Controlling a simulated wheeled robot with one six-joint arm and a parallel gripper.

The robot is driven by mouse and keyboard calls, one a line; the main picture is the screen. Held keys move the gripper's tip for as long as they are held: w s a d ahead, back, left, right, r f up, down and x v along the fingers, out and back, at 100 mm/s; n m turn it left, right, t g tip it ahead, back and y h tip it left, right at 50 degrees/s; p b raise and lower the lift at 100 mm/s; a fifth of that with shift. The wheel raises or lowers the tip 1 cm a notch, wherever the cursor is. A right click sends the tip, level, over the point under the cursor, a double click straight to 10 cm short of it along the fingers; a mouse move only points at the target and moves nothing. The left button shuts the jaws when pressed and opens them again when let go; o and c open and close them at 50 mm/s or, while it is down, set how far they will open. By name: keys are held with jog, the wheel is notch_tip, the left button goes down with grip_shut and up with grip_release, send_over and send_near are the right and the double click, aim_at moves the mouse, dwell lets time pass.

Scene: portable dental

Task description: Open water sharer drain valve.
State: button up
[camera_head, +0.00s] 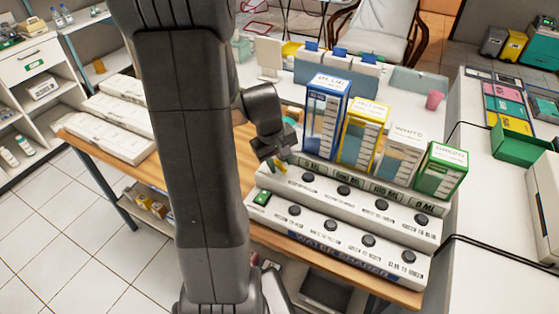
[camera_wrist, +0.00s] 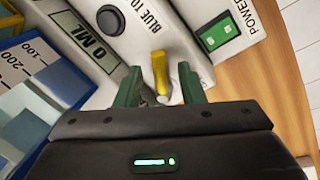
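The water sharer (camera_head: 300,222) is a white stepped panel with dark round knobs and ML displays on the wooden table. Its yellow valve lever (camera_wrist: 160,73) stands out from the panel between a dark knob and the green power switch (camera_wrist: 217,33). In the head view the yellow lever (camera_head: 279,167) shows small beside my gripper (camera_head: 279,160). In the wrist view my gripper (camera_wrist: 160,84) is open, with one green finger on each side of the lever. Both fingers look apart from it. The lever's base is partly hidden.
Blue (camera_head: 326,115), yellow (camera_head: 362,132), white (camera_head: 402,150) and green (camera_head: 440,170) tanks stand behind the displays. White boxes (camera_head: 122,128) lie on the table's left. A white counter (camera_head: 490,210) stands at right. Open tiled floor lies at lower left.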

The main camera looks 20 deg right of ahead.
jog(key=shift+c, duration=0.5)
grip_shut()
jog(key=shift+a+m, duration=0.15)
jog(key=shift+m, duration=0.15)
jog(key=shift+a+f+m+b, duration=0.1)
jog(key=shift+a+m+b, duration=0.1)
jog(key=shift+m+b, duration=0.4)
jog(key=m, duration=0.1)
jog(key=a+m+g+b, duration=0.1)
jog(key=m, duration=0.1)
jog(key=shift+w, duration=0.3)
jog(key=m, duration=0.2)
jog(key=a+m, duration=0.1)
jog(key=shift+w+m+g+b, duration=0.3)
jog(key=shift+w+m+b, duration=0.05)
jog(key=shift+m, duration=0.05)
jog(key=shift+w+a+m+y, duration=0.2)
jog(key=shift+m, duration=0.45)
jog(key=shift+w+a+m+y, duration=0.15)
jog(key=shift+m+y, duration=0.05)
jog(key=shift+m, duration=0.45)
